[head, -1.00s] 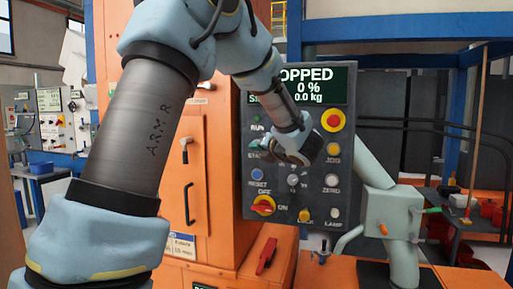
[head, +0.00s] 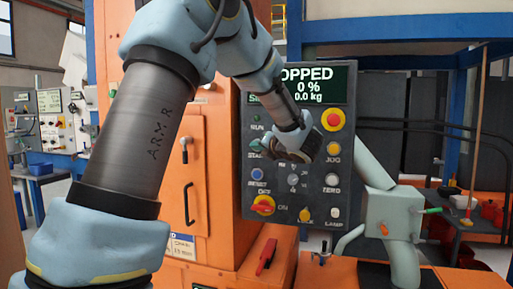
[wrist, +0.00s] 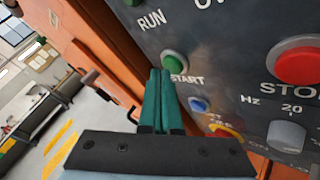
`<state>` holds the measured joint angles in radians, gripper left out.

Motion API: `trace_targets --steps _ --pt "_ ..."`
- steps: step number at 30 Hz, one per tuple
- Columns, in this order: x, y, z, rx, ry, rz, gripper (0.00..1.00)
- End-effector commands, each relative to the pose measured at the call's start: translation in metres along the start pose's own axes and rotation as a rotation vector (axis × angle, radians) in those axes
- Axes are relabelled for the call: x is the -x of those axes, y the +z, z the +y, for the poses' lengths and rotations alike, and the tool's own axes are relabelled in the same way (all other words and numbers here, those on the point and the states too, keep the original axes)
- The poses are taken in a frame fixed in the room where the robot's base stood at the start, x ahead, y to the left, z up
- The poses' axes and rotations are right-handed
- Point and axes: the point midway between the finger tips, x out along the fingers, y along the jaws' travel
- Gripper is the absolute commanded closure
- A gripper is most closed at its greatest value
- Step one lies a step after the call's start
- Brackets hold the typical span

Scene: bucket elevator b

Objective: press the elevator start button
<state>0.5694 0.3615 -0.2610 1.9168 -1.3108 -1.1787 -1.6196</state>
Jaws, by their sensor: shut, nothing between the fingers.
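The START button (wrist: 174,61) is a round green button on the grey control panel (head: 296,230). In the wrist view it shows just above the START label. My gripper (wrist: 160,73) is shut and empty, its two green fingers side by side. Its tips are just left of and below the START button in the picture. I cannot tell whether they touch the panel. In the head view the START button is mostly hidden by my wrist, beside the visible start of its label. The panel display (head: 322,84) reads "OPPED", 0 % and 0.0 kg, its left part hidden.
A red stop button (head: 332,120) on a yellow ring, a blue RESET button (head: 257,173) and a red-yellow OFF/ON switch (head: 263,205) are on the same panel. An orange cabinet (head: 222,195) stands left of it. A grey-green machine part (head: 392,212) stands on the right.

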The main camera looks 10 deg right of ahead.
Motion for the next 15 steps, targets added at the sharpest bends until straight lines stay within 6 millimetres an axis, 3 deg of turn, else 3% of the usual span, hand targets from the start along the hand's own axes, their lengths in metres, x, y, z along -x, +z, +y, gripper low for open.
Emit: trace_targets --steps 15 --pt "-0.0041 0.0025 -0.0032 0.000 0.000 0.000 1.00"
